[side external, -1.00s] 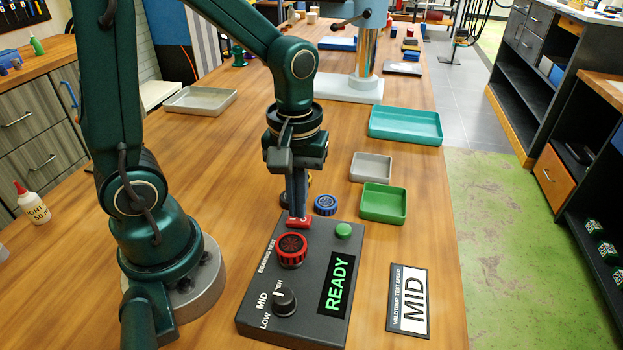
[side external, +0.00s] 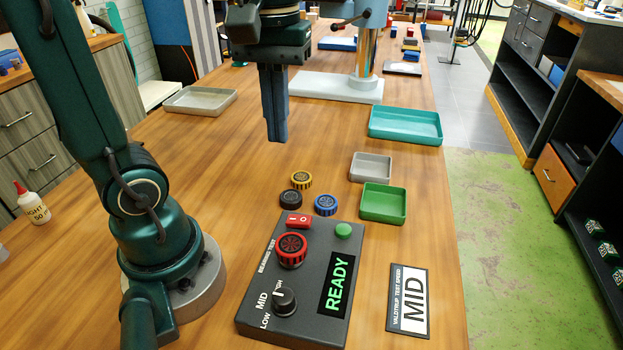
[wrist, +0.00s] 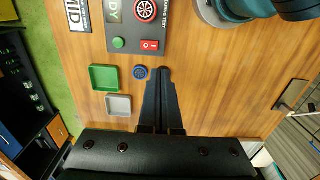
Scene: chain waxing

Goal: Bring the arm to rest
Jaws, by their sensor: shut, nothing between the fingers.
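My gripper (side external: 277,138) is shut and empty, pointing down, well above the table behind the test box. In the wrist view my gripper (wrist: 162,72) also shows with its fingers together. The dark grey bearing test box (side external: 262,312) shows READY on its screen (side external: 338,285). A red bearing (side external: 291,249) sits on the box. The red rocker switch (side external: 298,221), the green button (side external: 343,230) and the black speed knob (side external: 284,301) are clear of the gripper. The knob's pointer is too small to read surely.
Yellow (side external: 301,179), black (side external: 291,198) and blue (side external: 326,205) bearings lie behind the box. Green (side external: 383,218), grey (side external: 371,180) and teal (side external: 405,138) trays stand to the right. A MID card (side external: 409,301) lies beside the box. A metal column stand (side external: 330,88) is behind.

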